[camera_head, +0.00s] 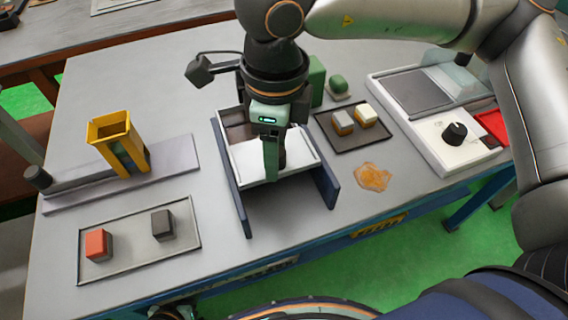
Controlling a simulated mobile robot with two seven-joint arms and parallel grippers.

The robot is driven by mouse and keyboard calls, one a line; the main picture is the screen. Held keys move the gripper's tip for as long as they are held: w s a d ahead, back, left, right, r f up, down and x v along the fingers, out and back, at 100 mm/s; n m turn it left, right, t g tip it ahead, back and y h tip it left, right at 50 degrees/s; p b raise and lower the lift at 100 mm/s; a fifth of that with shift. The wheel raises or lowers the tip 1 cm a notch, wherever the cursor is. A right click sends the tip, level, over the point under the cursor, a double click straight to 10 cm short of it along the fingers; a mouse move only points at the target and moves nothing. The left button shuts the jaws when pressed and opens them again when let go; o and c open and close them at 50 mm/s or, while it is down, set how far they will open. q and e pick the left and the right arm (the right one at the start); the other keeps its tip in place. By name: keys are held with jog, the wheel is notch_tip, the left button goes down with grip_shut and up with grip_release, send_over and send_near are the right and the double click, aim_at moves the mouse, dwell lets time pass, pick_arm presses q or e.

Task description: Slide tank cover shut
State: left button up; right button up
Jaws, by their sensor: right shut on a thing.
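The tank (239,118) stands in the middle of the table, an open box with dark side rails (231,190). A white cover (299,157) lies over the front part of the box between the rails; the brownish inside shows behind it. My right gripper (272,165) reaches down over the cover from above. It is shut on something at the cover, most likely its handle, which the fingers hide.
A tray with a red block (98,245) and a dark block (162,225) lies front left. A yellow hopper (118,145) stands behind it. A dark tray (351,139) with two small blocks, an orange stain (372,177) and a white panel with a black knob (455,134) are right.

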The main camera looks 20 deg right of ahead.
jog(key=shift+w+f, duration=0.4)
jog(key=shift+w, duration=0.25)
jog(key=shift+w+f, duration=0.35)
jog(key=shift+w, duration=0.25)
jog(key=shift+w+b, duration=0.3)
jog(key=shift+w, duration=2)
jog(key=o, duration=0.7)
jog(key=shift+w, duration=0.1)
jog(key=shift+r, duration=0.1)
jog(key=shift+w+r+p, duration=0.2)
jog(key=shift+r+p, duration=1.85)
jog(key=shift+r, duration=1.1)
